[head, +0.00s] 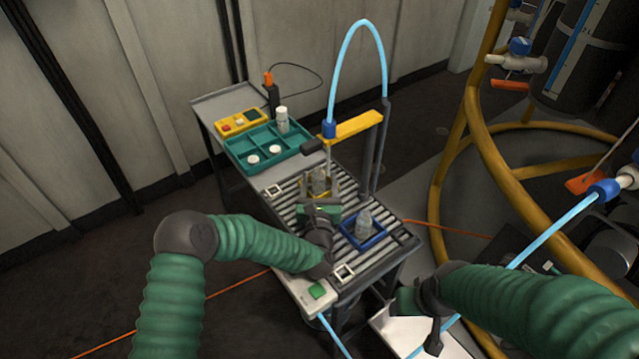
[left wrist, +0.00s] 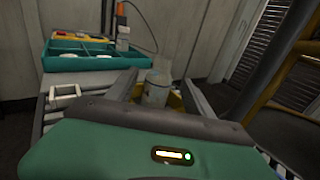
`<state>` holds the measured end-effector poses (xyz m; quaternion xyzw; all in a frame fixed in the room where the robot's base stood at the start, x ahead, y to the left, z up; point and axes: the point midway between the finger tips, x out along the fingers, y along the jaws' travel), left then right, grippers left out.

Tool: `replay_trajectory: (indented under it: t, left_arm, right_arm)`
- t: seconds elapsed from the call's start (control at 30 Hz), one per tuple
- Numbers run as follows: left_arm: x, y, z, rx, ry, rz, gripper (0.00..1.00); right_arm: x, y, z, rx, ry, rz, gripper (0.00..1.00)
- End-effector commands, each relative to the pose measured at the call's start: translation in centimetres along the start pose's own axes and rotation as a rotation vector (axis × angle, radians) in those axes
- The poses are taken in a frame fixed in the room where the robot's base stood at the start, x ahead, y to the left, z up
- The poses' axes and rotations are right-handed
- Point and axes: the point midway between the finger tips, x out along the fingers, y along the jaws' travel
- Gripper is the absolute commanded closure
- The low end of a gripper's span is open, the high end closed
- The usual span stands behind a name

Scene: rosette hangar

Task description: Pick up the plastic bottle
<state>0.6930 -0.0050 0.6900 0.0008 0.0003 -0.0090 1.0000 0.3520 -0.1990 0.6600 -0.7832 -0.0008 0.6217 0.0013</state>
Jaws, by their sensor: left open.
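A clear plastic bottle (head: 319,181) stands upright in a yellow holder (head: 333,193) on the roller table, under the filling nozzle. It also shows in the left wrist view (left wrist: 158,84), beyond and between my fingers. A second clear bottle (head: 364,222) stands in a blue tray (head: 378,238) nearer the front. My left gripper (head: 319,202) is open, low over the rollers, pointing at the bottle in the yellow holder. I cannot tell whether the fingers touch it. My right gripper (head: 433,325) hangs right of the table; its jaws are unclear.
A teal tray (head: 296,148) with white caps and a white bottle (head: 282,120) stands at the back, beside a yellow control box (head: 240,122). A yellow nozzle arm (head: 352,125) with a blue hose overhangs the rollers. Yellow railing (head: 437,195) stands at the right.

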Motion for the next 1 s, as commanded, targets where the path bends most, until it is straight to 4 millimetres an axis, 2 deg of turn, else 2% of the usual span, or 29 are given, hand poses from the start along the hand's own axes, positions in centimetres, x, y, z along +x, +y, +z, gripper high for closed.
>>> replay_trajectory:
  t: [0.13, 0.6, 0.87, 1.0]
  left_arm:
    - [0.0, 0.0, 0.1, 0.0, 0.0, -0.001, 0.41]
    - [-0.1, 0.0, 0.0, 0.001, 0.001, -0.001, 1.0]
    - [-0.1, 0.0, 0.1, 0.001, 0.001, -0.001, 1.0]
    - [-0.1, -0.1, 1.2, 0.001, 0.0, -0.001, 1.0]
  right_arm:
    - [-0.1, 0.0, 0.0, 0.0, 0.0, 0.0, 0.39]
    - [-0.1, 0.0, 0.0, 0.0, 0.0, 0.0, 0.39]
    - [-0.1, 0.0, 0.0, 0.0, 0.0, 0.0, 0.39]
    - [-0.6, 0.0, -0.2, 0.0, 0.0, 0.0, 0.39]
